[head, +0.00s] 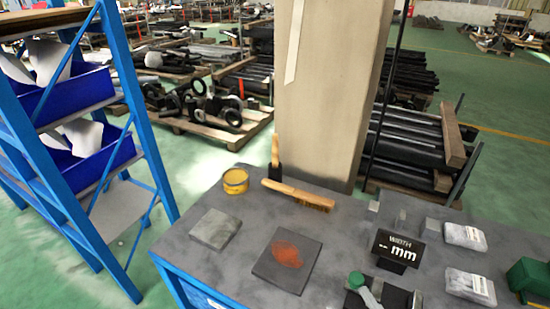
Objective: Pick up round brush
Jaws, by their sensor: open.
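A wooden brush (298,195) lies flat near the back edge of the grey workbench (205,265). Its handle points left and its tan bristles show at the right end. Just behind it, a second tool (275,153) stands upright at the bench's back edge, with a wooden handle on top and a dark lower part. I cannot tell which of the two is the round brush. My gripper is not in view.
A yellow tin (235,181), a grey block (215,228) and a dark plate with a rusty patch (287,257) lie nearby. A black "WIDTH mm" display (397,250) stands to the right. A beige column (325,100) rises behind; a blue rack (130,85) stands left.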

